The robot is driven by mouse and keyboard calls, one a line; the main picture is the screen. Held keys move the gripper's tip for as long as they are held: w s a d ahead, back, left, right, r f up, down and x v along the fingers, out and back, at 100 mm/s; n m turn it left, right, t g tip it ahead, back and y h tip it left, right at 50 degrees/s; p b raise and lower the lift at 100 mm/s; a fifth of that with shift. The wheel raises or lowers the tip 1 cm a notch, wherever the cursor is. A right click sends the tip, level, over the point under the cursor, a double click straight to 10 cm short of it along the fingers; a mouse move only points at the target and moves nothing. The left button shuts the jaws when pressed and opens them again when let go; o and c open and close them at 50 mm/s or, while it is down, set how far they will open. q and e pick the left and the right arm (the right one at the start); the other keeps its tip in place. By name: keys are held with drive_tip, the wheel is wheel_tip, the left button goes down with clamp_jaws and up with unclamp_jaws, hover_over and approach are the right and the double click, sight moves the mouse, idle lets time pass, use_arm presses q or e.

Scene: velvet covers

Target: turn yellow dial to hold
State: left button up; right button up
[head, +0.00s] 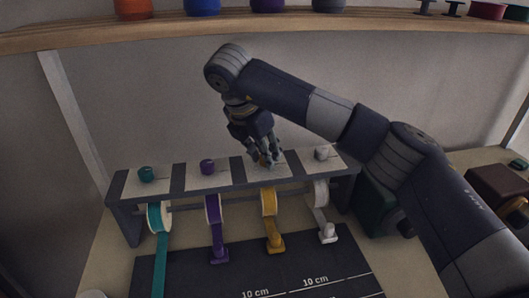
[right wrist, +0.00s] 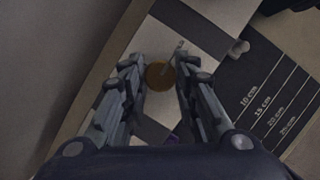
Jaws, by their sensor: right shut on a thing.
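The yellow dial (head: 264,162) sits on the pale panel of the rack (head: 235,178), above the spool of yellow ribbon (head: 268,203). My right gripper (head: 267,157) reaches down onto this dial and hides most of it. In the right wrist view the round yellow dial (right wrist: 159,76) lies between the fingertips of my right gripper (right wrist: 156,72), which is shut on it. A small light mark shows on the panel beside the dial. Any labels are too small to read, so I cannot tell the dial's setting. My left gripper is out of view.
A teal dial (head: 147,174) and a purple dial (head: 207,166) stand to the left, a white dial (head: 321,153) to the right. Ribbons hang in front over a dark measuring mat (head: 200,278). A wooden shelf (head: 180,35) with spools runs above.

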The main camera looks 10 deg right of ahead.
drive_tip(key=shift+w+r, duration=0.1)
drive_tip(key=shift+r, duration=0.05)
drive_tip(key=o, duration=1.1)
drive_tip(key=shift+c, duration=0.2)
drive_tip(key=shift+r, duration=0.3)
drive_tip(key=s+a, duration=0.7)
drive_tip(key=a, duration=0.3)
drive_tip(key=shift+s+r, duration=0.15)
drive_tip(key=shift+s, duration=0.1)
